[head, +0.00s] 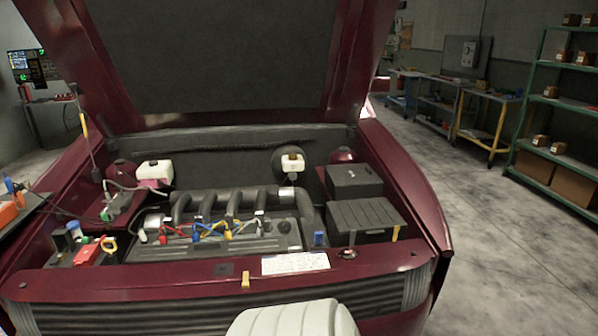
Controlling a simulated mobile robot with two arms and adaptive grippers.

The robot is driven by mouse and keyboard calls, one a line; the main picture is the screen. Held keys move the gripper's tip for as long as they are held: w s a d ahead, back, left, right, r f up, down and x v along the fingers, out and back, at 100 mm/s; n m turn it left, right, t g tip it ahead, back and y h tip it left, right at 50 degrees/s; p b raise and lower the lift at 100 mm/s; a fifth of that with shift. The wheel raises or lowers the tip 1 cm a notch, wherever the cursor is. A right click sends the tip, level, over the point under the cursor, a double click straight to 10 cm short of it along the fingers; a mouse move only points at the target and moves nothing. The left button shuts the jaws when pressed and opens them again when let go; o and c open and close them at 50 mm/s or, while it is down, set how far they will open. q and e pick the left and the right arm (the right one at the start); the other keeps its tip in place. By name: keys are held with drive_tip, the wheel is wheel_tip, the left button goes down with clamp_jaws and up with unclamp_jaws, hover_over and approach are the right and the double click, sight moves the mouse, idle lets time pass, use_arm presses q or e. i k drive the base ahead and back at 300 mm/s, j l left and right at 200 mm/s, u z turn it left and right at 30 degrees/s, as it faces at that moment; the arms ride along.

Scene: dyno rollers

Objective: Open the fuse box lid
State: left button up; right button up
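Two black lidded boxes sit on the right side of the engine bay, one behind the other. The rear black box (353,181) has a plain, flat lid that looks shut. The front black box (366,219) has a ribbed lid that also looks shut, with a yellow tab at its front right corner. I cannot tell for certain which of them is the fuse box. Neither of my grippers is in view.
The dark red car's hood (215,55) stands raised above the bay. The engine (235,225) with colored leads fills the middle. A battery with a red part (88,252) is at the left. Benches and a green shelf (528,130) stand right, beyond clear floor.

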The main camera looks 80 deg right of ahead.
sight(349, 181)
drive_tip(key=z, duration=3.15)
drive_tip(key=i+l+z, duration=1.1)
drive_tip(key=i+z, duration=0.15)
drive_tip(key=i+l+z, duration=0.1)
drive_tip(key=i+z, duration=0.35)
drive_tip(key=i+u, duration=0.75)
drive_tip(key=i+l+u, duration=0.15)
drive_tip(key=i+u, duration=0.25)
drive_tip(key=i+l+u, duration=0.25)
drive_tip(key=u, duration=0.15)
drive_tip(key=i+u, duration=0.2)
drive_tip(key=u, duration=0.25)
drive_tip(key=i+l+u, duration=0.2)
drive_tip(key=u, duration=0.3)
drive_tip(key=i+l+u, duration=0.15)
drive_tip(key=u, duration=0.3)
drive_tip(key=i+l+u, duration=0.1)
drive_tip(key=l+u, duration=0.15)
drive_tip(key=u, duration=0.2)
